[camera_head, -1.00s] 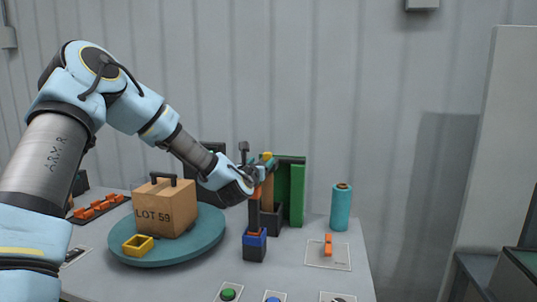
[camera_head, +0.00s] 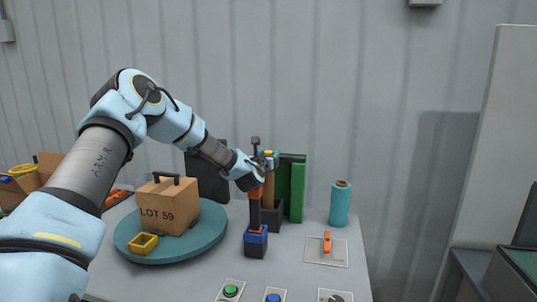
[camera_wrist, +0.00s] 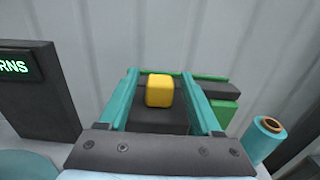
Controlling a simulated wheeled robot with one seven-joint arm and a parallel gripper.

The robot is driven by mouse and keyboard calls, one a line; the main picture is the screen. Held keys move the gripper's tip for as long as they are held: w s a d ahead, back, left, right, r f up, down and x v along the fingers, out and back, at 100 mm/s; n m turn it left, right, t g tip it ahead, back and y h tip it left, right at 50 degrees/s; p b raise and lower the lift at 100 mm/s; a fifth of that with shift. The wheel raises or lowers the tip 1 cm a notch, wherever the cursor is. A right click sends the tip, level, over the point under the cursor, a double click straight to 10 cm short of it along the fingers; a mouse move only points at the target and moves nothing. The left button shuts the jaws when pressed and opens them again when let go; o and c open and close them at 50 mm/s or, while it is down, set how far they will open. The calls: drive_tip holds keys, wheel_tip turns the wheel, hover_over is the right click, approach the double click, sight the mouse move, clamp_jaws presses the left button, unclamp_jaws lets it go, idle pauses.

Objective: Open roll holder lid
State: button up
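A yellow knob (camera_head: 268,153) sits at the top of the dark and green roll holder unit (camera_head: 297,190). In the wrist view the yellow knob (camera_wrist: 160,90) stands on a dark surface, which looks like the lid (camera_wrist: 158,122). My gripper (camera_head: 266,162) is at the top of the unit. In the wrist view the two teal fingers of my gripper (camera_wrist: 160,92) are spread, one on each side of the knob, with gaps showing. The holder's inside is hidden.
A dark post with an orange part (camera_head: 255,195) stands in front of the unit. A teal roll (camera_head: 340,204) stands to the right, near an orange lever (camera_head: 327,242). A carton marked LOT 59 (camera_head: 168,215) and a yellow tray (camera_head: 143,244) sit on the turntable (camera_head: 150,258).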

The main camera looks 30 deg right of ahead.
clamp_jaws()
idle(0.3)
idle(0.9)
